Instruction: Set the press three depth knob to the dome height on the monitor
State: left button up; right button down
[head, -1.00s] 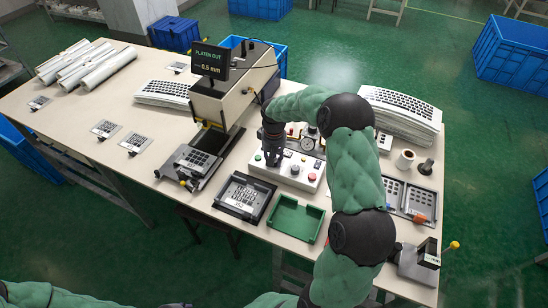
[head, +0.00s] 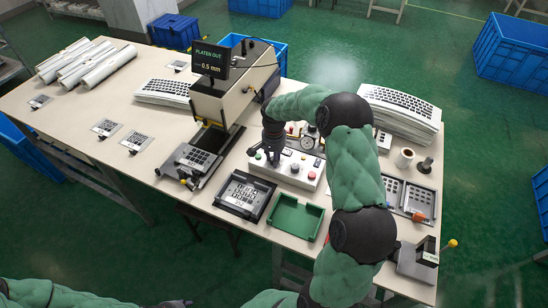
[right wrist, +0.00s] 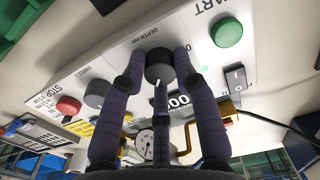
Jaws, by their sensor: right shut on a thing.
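The monitor (head: 209,62) on the press reads "PLATEN OUT" and 0.5 mm. The white control box (head: 282,170) stands on the table right of the press. My right gripper (head: 273,152) reaches down onto its left part. In the right wrist view my right gripper (right wrist: 160,72) is shut on the black depth knob (right wrist: 159,66), one finger on each side, under the printed word DEPTH. A white pointer line shows on the knob.
A green START button (right wrist: 227,32), a black rocker switch (right wrist: 236,77), a grey knob (right wrist: 97,94) and a red STOP button (right wrist: 69,105) sit near the depth knob. A gauge (right wrist: 145,143) is close by. A green tray (head: 297,218) lies before the box.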

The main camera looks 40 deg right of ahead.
jog(key=shift+m, duration=0.4)
jog(key=c, duration=0.9)
grip_release()
jog(key=shift+c, duration=0.2)
notch_tip(320, 180, up, 12)
